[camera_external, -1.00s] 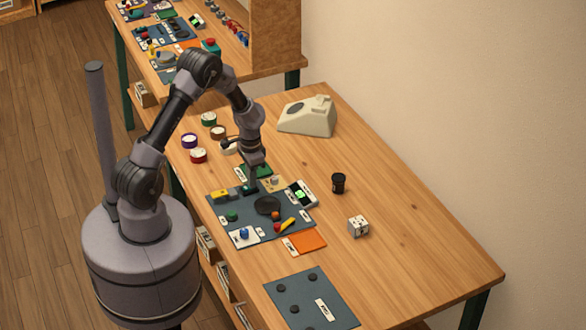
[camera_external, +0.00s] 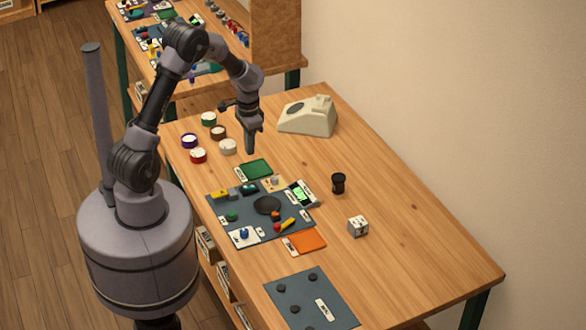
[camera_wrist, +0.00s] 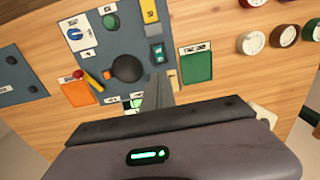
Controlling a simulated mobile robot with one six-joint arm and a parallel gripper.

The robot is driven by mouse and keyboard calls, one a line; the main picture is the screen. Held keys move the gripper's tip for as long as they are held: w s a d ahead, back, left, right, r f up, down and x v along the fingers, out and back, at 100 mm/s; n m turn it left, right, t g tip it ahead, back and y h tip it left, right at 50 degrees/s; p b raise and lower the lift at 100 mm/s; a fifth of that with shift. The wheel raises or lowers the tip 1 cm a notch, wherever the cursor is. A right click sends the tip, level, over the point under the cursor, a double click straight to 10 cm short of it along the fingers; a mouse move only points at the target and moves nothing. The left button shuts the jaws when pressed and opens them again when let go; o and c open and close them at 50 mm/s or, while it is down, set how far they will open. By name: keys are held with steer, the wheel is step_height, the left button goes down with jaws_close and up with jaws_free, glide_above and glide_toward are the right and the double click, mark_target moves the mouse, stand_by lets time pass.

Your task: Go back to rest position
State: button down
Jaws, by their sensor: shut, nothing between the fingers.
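My gripper (camera_external: 250,148) is shut and empty, pointing down above the table, just behind the green pad (camera_external: 256,169). It is apart from everything below it. In the wrist view the gripper (camera_wrist: 160,95) hides part of the board's edge.
The table's right side is mostly clear.

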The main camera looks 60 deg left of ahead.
steer(key=shift+r, duration=0.35)
steer(key=s+d+r+m+t+y+b, duration=0.15)
steer(key=s+d+r+b, duration=0.3)
steer(key=d+r, duration=0.6)
steer(key=s+d+r+m+t+b, duration=0.1)
steer(key=s+d+r+t, duration=0.1)
steer(key=s, duration=0.4)
steer(key=s+d+r+m+t+b, duration=0.1)
steer(key=s+d+r+m+t, duration=0.1)
steer(key=s, duration=0.5)
steer(key=shift+s+d+r, duration=0.25)
steer(key=shift+d+r, duration=0.2)
steer(key=shift+r, duration=0.05)
stand_by(1.1)
